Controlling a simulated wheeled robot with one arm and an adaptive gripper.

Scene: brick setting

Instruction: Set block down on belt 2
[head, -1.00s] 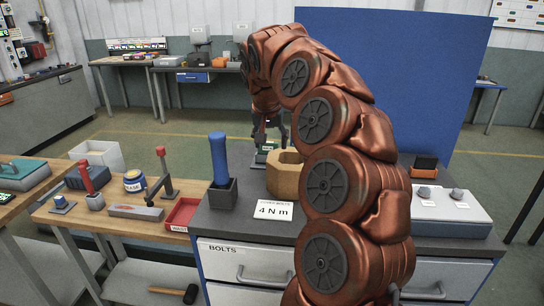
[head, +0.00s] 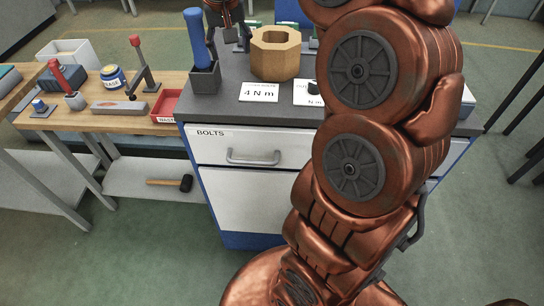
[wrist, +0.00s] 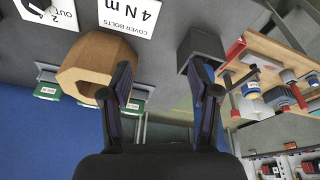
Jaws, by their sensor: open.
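I cannot make out a belt in any view, nor tell which thing is the task's block. My gripper (wrist: 160,78) is open and empty above the grey cabinet top. In the head view, my gripper (head: 229,36) is at the top edge, partly cut off, behind a blue-handled tool. A tan hexagonal ring (head: 275,54) stands on the cabinet; in the wrist view the ring (wrist: 88,62) is beside the left finger. A dark square holder (head: 205,78) carries the blue-handled tool (head: 196,36); in the wrist view the holder (wrist: 203,48) is near the right finger.
A "4 N m" card (head: 260,92) lies at the cabinet's (head: 232,148) front. Two green-based items (wrist: 47,90) stand along its back edge.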

